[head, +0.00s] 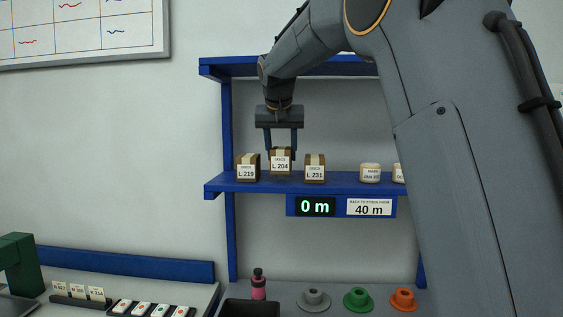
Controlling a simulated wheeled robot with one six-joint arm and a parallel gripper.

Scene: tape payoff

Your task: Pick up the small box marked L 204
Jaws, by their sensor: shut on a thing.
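The small box marked L 204 (280,165) is at the blue shelf, between two similar boxes, and sits a little higher in the picture than they do. My gripper (281,153) points straight down over it, with its fingers at the box's upper sides, shut on the box. I cannot tell for sure whether the box's underside is clear of the shelf. The box marked L 219 (248,169) stands to its left and the box marked L 231 (315,170) to its right.
The blue shelf (265,187) has an upper board (225,67) above. Pale round containers (370,173) stand to the right, partly behind my arm. A display reads 0 m (315,207). Below are a pink bottle (258,288), a dark bin (250,308) and grey, green and orange spools (358,299).

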